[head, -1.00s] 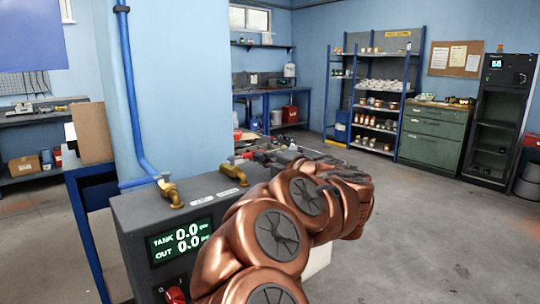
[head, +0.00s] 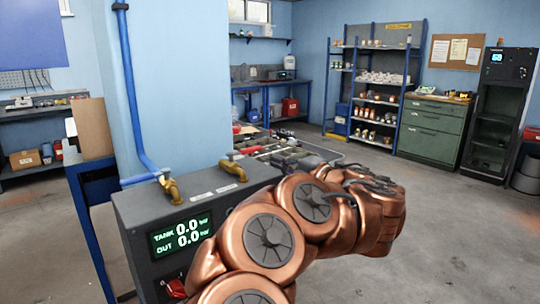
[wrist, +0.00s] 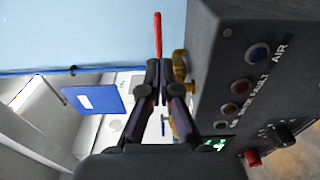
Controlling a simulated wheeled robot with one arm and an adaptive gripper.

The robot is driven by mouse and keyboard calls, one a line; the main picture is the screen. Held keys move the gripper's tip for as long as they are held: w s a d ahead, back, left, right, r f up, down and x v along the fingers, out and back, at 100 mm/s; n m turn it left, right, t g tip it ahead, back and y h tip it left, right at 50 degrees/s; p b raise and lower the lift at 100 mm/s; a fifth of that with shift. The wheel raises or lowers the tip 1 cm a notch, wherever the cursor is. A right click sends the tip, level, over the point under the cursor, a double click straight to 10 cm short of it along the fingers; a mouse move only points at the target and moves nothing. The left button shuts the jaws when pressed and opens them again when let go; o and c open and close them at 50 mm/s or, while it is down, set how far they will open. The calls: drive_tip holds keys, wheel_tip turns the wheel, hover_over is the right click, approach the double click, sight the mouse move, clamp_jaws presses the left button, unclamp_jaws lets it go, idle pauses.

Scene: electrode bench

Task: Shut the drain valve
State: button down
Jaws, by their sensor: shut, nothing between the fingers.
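The grey cabinet (head: 135,240) stands at lower left in the head view; its display (head: 181,237) reads TANK 0.0 and OUT 0.0. Two brass valves (head: 170,189) (head: 235,168) sit on its top. My gripper (wrist: 158,68) is shut and empty in the wrist view; my copper arm hides it in the head view. A red bar (wrist: 157,35) shows just beyond the fingertips; I cannot tell whether they touch or whether it is the drain valve's handle. A brass fitting (wrist: 179,68) is right of the fingers, against the cabinet.
The cabinet's panel carries buttons (wrist: 258,52) and a red switch (head: 176,288). A blue pipe (head: 133,90) runs down the pillar. Behind is a bench with trays (head: 285,150). Shelving (head: 375,95) and green drawers (head: 432,130) stand farther back. Floor at right is clear.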

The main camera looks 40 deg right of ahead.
drive_tip(key=s, duration=0.6)
drive_tip(key=shift+d, duration=0.2)
drive_tip(key=shift+s, duration=0.15)
idle(0.5)
